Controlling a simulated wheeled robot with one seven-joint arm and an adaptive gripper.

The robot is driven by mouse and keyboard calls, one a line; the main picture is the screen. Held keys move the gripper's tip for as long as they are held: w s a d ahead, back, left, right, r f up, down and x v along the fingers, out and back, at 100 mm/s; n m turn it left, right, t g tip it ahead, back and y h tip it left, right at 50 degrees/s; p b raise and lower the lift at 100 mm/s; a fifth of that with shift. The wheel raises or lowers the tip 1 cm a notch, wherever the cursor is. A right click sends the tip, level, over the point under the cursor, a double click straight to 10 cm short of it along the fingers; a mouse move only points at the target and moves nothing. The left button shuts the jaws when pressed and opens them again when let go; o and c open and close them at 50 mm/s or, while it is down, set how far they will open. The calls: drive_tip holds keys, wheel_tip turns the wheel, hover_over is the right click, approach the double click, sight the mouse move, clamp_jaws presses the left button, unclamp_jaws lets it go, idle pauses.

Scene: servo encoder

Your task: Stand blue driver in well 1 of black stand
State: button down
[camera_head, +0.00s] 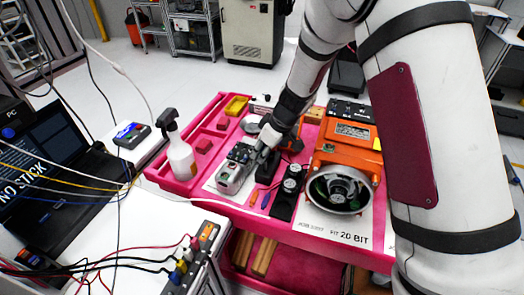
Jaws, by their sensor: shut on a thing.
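My gripper (264,156) is over the pink bench, just right of a grey metal device. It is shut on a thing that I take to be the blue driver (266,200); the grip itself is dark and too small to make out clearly. The driver's blue part shows below the gripper, slanting beside a red driver (253,197). The black stand (283,208) is just to the right of it, with round parts in its top. I cannot read its well numbers.
The grey device (236,170) stands close left of the gripper. An orange machine with a round metal wheel (341,190) stands to the right. A spray bottle (180,152) stands at the left on the pink bench (262,226). A laptop and cables fill the left.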

drive_tip(key=shift+f+b, duration=0.7)
drive_tip(key=shift+f, duration=0.25)
drive_tip(key=shift+f, duration=0.3)
drive_tip(key=shift+f+b, duration=0.15)
drive_tip(key=shift+b, duration=0.2)
drive_tip(key=c, duration=1.3)
unclamp_jaws()
drive_tip(key=shift+r, duration=0.2)
drive_tip(key=shift+c, duration=0.3)
drive_tip(key=shift+r+p, duration=1.7)
drive_tip(key=shift+r, duration=1.9)
